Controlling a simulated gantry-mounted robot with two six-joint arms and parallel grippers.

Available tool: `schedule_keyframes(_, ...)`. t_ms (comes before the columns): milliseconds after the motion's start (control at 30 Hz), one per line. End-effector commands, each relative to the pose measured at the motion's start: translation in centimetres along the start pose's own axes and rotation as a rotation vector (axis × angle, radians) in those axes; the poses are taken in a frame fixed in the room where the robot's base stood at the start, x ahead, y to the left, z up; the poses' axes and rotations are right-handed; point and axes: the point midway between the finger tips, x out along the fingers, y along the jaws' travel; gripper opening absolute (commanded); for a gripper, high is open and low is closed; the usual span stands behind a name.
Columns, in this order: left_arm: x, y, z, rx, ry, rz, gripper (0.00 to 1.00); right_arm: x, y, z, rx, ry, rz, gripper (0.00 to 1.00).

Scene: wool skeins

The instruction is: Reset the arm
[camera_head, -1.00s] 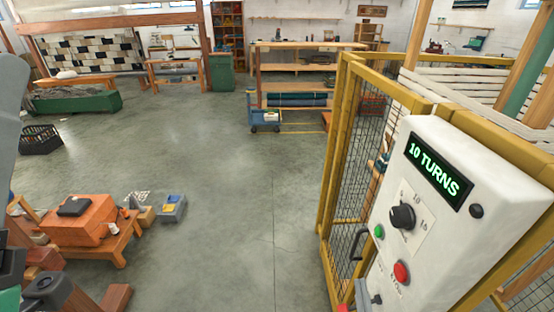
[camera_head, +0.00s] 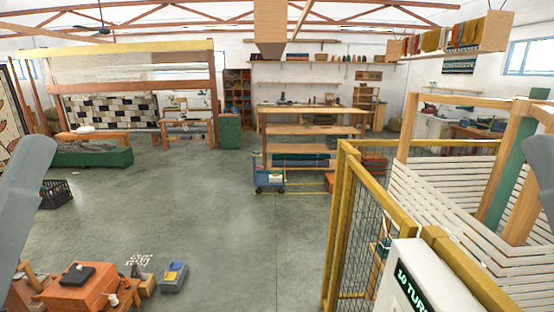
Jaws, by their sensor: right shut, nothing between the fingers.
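A grey part of my right arm (camera_head: 541,165) shows at the right edge, in front of the slatted white wall. My right gripper is shut and empty, though its fingers are hard to make out. A grey link of my left arm (camera_head: 22,195) stands at the left edge. My left gripper is out of view. Neither visible arm part touches anything.
A white control box (camera_head: 405,280) with a green display, partly cut off, stands at the lower right beside a yellow mesh fence (camera_head: 345,225). An orange box (camera_head: 75,290) is at the lower left. A cart (camera_head: 268,180) stands further back. The middle floor is clear.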

Motion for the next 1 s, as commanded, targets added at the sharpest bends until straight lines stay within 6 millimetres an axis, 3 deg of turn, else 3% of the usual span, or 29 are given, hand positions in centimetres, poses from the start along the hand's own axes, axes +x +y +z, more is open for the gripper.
schedule_keyframes(33, 3.3, 0.0, -3.0, 0.0, -0.001, 0.0, 0.5, 3.3, 0.0, -3.0, 0.0, 0.0, 0.0, 0.0)
schedule_keyframes(500, 19.4, -0.1, -17.8, 0.0, -0.001, 0.0, 0.5, 19.4, 0.1, -17.7, 0.001, -0.002, 0.001, 0.0)
schedule_keyframes(700, 22.0, -0.1, -20.2, 0.0, -0.002, 0.0, 0.5, 22.0, 0.2, -20.1, 0.001, -0.002, 0.002, 0.0)
schedule_keyframes(1000, 21.8, -0.1, -19.9, 0.0, -0.003, 0.0, 0.5, 21.8, 0.2, -19.9, 0.001, -0.001, 0.002, 0.0)
